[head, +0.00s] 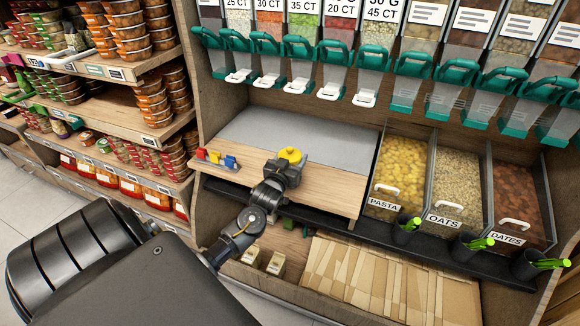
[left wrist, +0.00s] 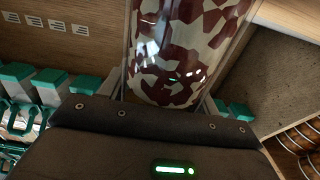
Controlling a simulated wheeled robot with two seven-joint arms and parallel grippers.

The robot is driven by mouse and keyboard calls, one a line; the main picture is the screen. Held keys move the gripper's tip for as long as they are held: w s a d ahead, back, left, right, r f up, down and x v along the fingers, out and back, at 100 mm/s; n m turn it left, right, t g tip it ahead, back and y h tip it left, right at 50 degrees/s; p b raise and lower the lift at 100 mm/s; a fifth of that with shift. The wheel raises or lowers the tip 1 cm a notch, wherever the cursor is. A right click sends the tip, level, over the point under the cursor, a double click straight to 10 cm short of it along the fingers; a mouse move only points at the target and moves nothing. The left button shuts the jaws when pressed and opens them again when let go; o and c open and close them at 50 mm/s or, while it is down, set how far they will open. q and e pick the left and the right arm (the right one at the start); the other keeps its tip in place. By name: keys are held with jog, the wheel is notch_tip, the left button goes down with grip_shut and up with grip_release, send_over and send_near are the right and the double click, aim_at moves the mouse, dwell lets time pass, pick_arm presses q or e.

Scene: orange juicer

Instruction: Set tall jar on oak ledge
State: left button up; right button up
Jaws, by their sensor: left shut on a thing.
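My left gripper (head: 289,168) is over the light oak ledge (head: 330,188) in the head view. It is shut on the tall jar (left wrist: 185,45), which shows large in the left wrist view as a shiny cylinder with dark red and cream patches. The jar sits between the two fingers. In the head view a yellow top (head: 290,154) shows just beyond the gripper and appears to be the jar's. The gripper hides the rest of the jar there, so I cannot tell whether its base touches the ledge. My right gripper is not in view.
Small red, yellow and blue objects (head: 217,158) stand at the ledge's left end. A grey surface (head: 310,135) lies behind the ledge. Bins of pasta (head: 400,170), oats (head: 457,178) and dates (head: 518,195) stand to the right. Green-handled dispensers (head: 411,85) hang above. The ledge's right part is clear.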

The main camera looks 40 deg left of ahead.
pick_arm(q)
jog(key=shift+r, duration=0.1)
jog(key=shift+r, duration=0.25)
notch_tip(320, 180, up, 2)
jog(key=shift+r, duration=0.1)
jog(key=s+d+r, duration=0.1)
jog(key=r, duration=0.1)
jog(key=s+r, duration=0.1)
jog(key=s+d+r, duration=0.1)
jog(key=r, duration=0.1)
jog(key=shift+s+d+r, duration=0.15)
jog(key=shift+d+r, duration=0.15)
jog(key=shift+d, duration=0.05)
jog(key=s+d+r, duration=0.4)
jog(key=s+d, duration=0.2)
jog(key=s, duration=0.1)
jog(key=shift+s+r+p, duration=0.3)
jog(key=shift+r+p, duration=0.05)
jog(key=shift+p, duration=0.1)
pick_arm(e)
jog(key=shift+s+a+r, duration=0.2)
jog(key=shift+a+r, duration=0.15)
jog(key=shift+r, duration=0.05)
